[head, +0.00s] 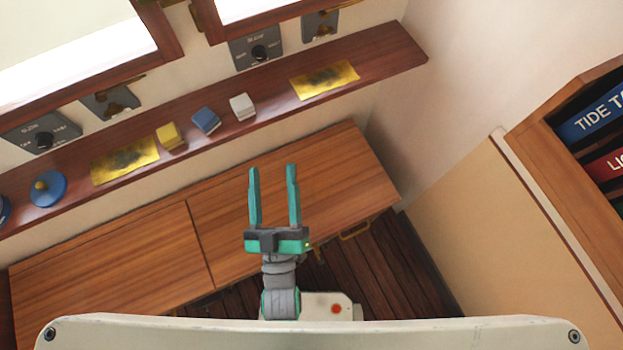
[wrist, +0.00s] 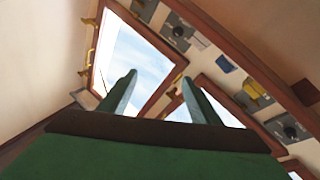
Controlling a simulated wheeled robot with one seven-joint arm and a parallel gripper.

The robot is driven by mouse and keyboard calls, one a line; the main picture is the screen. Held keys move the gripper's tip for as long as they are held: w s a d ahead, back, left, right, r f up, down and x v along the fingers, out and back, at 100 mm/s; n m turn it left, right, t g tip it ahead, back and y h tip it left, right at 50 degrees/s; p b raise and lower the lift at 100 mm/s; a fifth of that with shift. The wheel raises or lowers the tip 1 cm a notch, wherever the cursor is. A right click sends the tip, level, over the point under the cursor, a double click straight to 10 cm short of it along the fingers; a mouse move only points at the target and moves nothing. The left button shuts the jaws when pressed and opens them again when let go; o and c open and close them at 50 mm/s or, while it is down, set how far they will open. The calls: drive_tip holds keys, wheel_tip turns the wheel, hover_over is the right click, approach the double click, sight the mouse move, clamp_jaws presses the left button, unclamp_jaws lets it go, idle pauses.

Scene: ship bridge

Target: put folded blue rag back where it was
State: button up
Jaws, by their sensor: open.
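The folded blue rag (head: 206,120) lies on the narrow wooden shelf (head: 390,58) below the windows in the head view. It sits between a folded yellow rag (head: 171,137) and a folded white rag (head: 242,107). My gripper (head: 272,170) is open and empty, its two teal fingers pointing toward the shelf. It is over the lower wooden cabinet top, apart from the rags. In the wrist view my gripper (wrist: 158,92) points up at the windows. A small blue patch (wrist: 222,62) and a yellow one (wrist: 256,92) show there, too small to be sure of.
A blue round lidded thing (head: 48,189) is at the left. The cabinet top (head: 110,265) is bare. A bookcase (head: 560,130) stands at the right.

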drive_tip(key=s+d+f+m+g+h, duration=0.1)
drive_tip(key=s+d+f+m+g, duration=0.4)
drive_tip(key=s+d+f, duration=0.3)
drive_tip(key=s+f+g, duration=0.1)
drive_tip(key=s+f, duration=0.2)
drive_tip(key=s, duration=0.2)
drive_tip(key=shift+g+h, duration=0.3)
drive_tip(key=shift+h, duration=0.1)
